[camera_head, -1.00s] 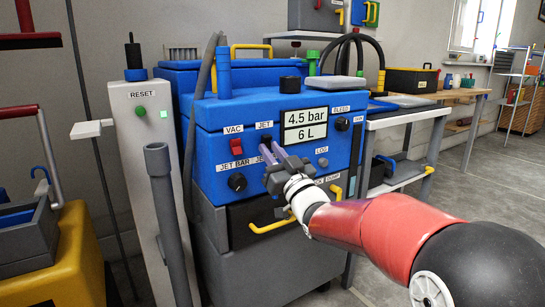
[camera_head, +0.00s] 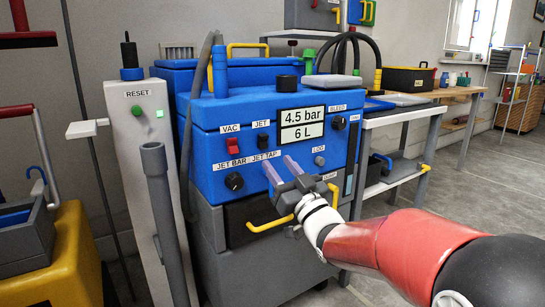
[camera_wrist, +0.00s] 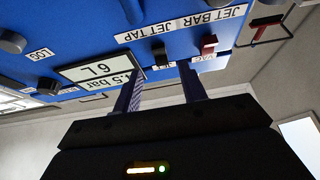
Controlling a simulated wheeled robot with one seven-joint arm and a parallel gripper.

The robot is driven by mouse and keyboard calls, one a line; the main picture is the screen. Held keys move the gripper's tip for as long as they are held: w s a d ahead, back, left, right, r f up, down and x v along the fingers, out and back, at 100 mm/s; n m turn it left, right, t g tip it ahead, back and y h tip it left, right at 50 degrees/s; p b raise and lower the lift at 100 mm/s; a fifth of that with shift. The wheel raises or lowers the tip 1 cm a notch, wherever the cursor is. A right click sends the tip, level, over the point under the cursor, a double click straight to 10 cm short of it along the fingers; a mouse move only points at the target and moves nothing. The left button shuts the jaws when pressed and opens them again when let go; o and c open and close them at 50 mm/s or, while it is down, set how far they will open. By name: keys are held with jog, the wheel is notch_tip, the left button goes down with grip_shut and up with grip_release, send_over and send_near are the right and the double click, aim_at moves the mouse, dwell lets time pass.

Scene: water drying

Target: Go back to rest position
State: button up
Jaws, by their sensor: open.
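My gripper (camera_head: 279,166) is in front of the blue machine (camera_head: 205,180), at the lower right of its front panel. Its two purple fingers are spread apart with nothing between them. They point at the panel below the JET TAP label (camera_head: 263,156). In the wrist view the open fingers (camera_wrist: 160,72) reach toward the same blue panel (camera_wrist: 100,30), seen upside down. Whether the fingertips touch the panel cannot be told. My red and white arm comes in from the lower right.
The panel carries a red VAC switch (camera_head: 233,146), a black JET switch (camera_head: 262,141), knobs and a 4.5 bar, 6 L display (camera_head: 301,125). A yellow handle (camera_head: 270,223) sits below. A grey RESET post (camera_head: 140,190) stands left. Open floor (camera_head: 455,190) lies right.

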jog(key=shift+v, duration=1.05)
jog(key=shift+d, duration=0.1)
jog(key=s+d+f+m+g+h, duration=0.45)
jog(key=s+d+f+h, duration=0.3)
jog(key=d+h, duration=0.4)
jog(key=s+d+f+m+g+h, duration=0.1)
jog(key=s+f+g, duration=0.35)
jog(key=s, duration=0.65)
jog(key=s+d+f+m+g, duration=0.1)
jog(key=s+f+g, duration=0.35)
jog(key=s, duration=0.65)
notch_tip(320, 180, up, 13)
jog(key=p, duration=1.3)
jog(key=shift+d+p, duration=0.2)
jog(key=shift+p, duration=0.1)
